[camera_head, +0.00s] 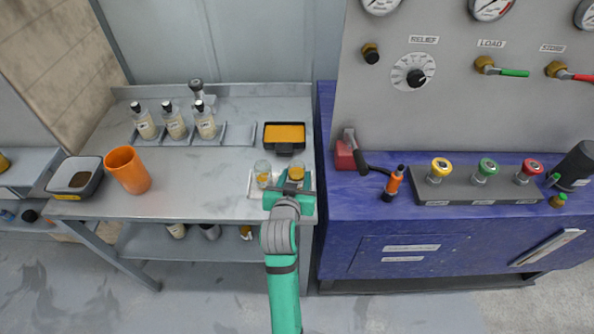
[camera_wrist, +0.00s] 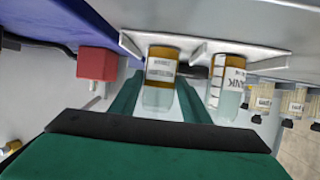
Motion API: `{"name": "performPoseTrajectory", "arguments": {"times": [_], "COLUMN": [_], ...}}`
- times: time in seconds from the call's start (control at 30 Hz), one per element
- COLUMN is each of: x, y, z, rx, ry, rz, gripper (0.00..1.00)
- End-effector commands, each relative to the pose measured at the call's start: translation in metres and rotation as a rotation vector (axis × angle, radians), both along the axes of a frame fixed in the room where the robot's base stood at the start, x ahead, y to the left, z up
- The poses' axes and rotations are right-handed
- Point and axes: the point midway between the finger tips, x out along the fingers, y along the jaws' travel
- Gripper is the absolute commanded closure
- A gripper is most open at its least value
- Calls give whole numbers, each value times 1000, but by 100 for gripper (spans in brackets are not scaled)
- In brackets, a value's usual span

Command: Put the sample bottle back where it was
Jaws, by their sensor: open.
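Three sample bottles with black caps and pale contents stand in a rack at the back left: left (camera_head: 145,122), middle (camera_head: 175,122) and right (camera_head: 206,122). The rack's space (camera_head: 238,135) to their right is empty. A small glass jar with an amber part (camera_head: 297,171) stands at the table's front right; a clearer jar (camera_head: 263,174) is beside it. My gripper (camera_head: 291,185) is open at the amber jar. In the wrist view the labelled jar (camera_wrist: 160,82) shows between my open fingers, and the other jar (camera_wrist: 228,85) is outside them. I cannot tell which container is meant.
An orange cup (camera_head: 127,171) and a grey tray (camera_head: 78,178) are at left. An orange-filled tray (camera_head: 284,134) is behind the jars. A blue bench (camera_head: 350,215) with a red block (camera_head: 344,157) adjoins at right. The table's middle is clear.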

Motion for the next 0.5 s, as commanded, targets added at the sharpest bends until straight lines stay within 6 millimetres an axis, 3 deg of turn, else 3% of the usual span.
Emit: {"name": "performPoseTrajectory", "arguments": {"times": [0.2,0.5], "x": [-38,-61], "y": [6,9], "z": [16,25], "rx": [1,0], "ry": [0,0], "rz": [2,1], "gripper": [57,57]}}
